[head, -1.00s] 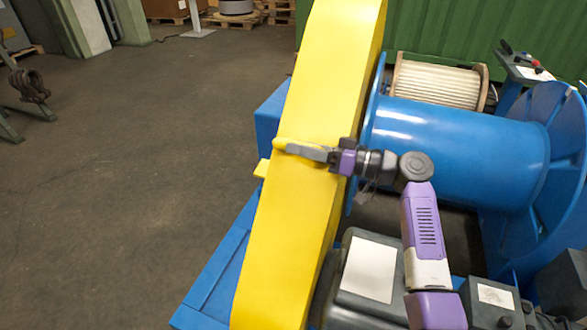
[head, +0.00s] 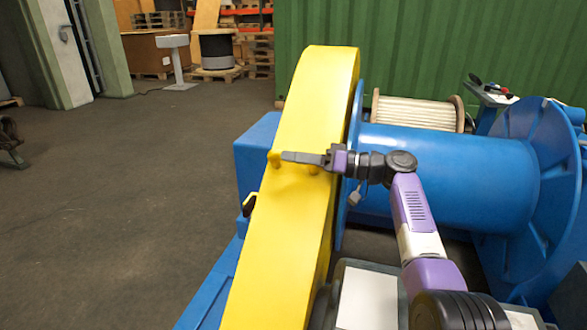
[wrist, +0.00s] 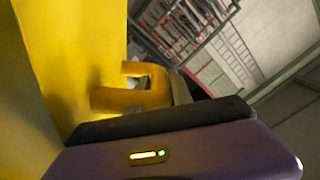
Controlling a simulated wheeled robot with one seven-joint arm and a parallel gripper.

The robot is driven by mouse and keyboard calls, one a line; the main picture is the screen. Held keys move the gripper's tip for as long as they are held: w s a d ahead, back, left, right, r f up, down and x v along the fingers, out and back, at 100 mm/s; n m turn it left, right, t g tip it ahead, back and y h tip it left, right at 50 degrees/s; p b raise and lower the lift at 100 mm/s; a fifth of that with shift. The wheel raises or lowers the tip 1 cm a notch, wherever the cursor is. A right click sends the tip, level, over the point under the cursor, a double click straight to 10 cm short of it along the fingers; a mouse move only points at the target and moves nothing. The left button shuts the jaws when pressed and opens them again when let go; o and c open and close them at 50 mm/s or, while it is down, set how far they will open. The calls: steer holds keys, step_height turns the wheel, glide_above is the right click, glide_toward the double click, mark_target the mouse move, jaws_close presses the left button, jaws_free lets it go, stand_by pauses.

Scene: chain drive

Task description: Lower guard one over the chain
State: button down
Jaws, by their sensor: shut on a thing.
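Guard one is the long yellow cover (head: 290,120), standing tilted along the left side of the blue drum. Its yellow grab handle (head: 274,158) sticks out from its face and also shows in the wrist view (wrist: 130,98). My gripper (head: 296,157) reaches across the guard from the right and is shut on this handle. In the wrist view, the guard's yellow wall (wrist: 50,60) fills the left side. The chain is hidden in both views. I cannot tell how much gap lies beneath the guard.
The blue drum (head: 450,185) with its large flange stands right of the guard. A blue frame (head: 212,290) and a small black-and-yellow part (head: 249,205) lie on its left. A pale wound reel (head: 415,110) is behind.

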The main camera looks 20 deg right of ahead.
steer(key=shift+w+d+f, duration=0.3)
steer(key=shift+d+f, duration=0.05)
steer(key=shift+f, duration=0.1)
steer(key=c, duration=1.4)
jaws_free()
steer(key=shift+c, duration=0.2)
steer(key=shift+o, duration=1.4)
steer(key=shift+w+f, duration=0.1)
steer(key=shift+w, duration=0.1)
steer(key=shift+s+r, duration=0.1)
steer(key=shift+r, duration=0.2)
steer(key=p+v, duration=0.1)
steer(key=v, duration=0.6)
steer(key=shift+s+d, duration=0.25)
steer(key=shift+d, duration=0.05)
steer(key=shift+f, duration=0.1)
